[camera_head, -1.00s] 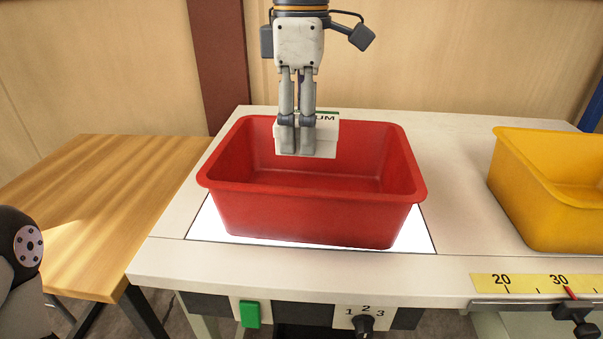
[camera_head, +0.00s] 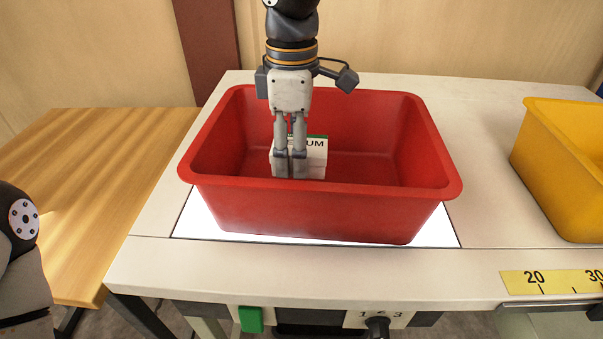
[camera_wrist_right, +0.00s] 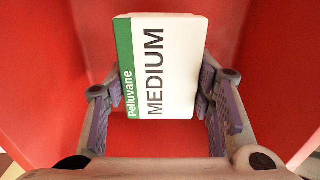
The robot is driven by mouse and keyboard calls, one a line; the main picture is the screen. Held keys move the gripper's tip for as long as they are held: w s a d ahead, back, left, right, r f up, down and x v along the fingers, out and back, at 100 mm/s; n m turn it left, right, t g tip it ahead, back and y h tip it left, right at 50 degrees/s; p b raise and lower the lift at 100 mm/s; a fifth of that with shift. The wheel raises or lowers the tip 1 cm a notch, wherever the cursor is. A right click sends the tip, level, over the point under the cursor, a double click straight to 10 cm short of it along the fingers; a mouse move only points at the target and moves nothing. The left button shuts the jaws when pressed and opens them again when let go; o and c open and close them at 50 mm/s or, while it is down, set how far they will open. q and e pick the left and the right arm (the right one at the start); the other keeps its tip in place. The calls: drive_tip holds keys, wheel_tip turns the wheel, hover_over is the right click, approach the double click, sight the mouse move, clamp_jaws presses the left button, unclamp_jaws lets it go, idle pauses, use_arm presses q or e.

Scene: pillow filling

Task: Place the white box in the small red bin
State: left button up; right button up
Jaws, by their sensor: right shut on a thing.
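The white box (camera_head: 317,150) has a green stripe and the word MEDIUM. It is inside the red bin (camera_head: 320,209), in its left half, below the rim level. My right gripper (camera_head: 291,164) reaches down into the bin from above and is shut on the box. In the right wrist view the box (camera_wrist_right: 165,70) sits between the two fingers of the gripper (camera_wrist_right: 158,98), with red bin surfaces around it. I cannot tell whether the box touches the bin floor. My left gripper is out of view; only part of my left arm shows at the left edge.
The red bin stands on a lit white panel (camera_head: 190,222) in the pale worktable (camera_head: 150,258). A yellow bin (camera_head: 565,170) stands to the right, with free table between them. A wooden table (camera_head: 110,170) is at the left. A wall rises behind.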

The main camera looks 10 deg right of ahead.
drive_tip(key=shift+f, duration=2.25)
drive_tip(key=shift+f, duration=0.1)
drive_tip(key=o, duration=1.2)
wheel_tip(320, 180, up, 12)
drive_tip(key=shift+r, duration=0.15)
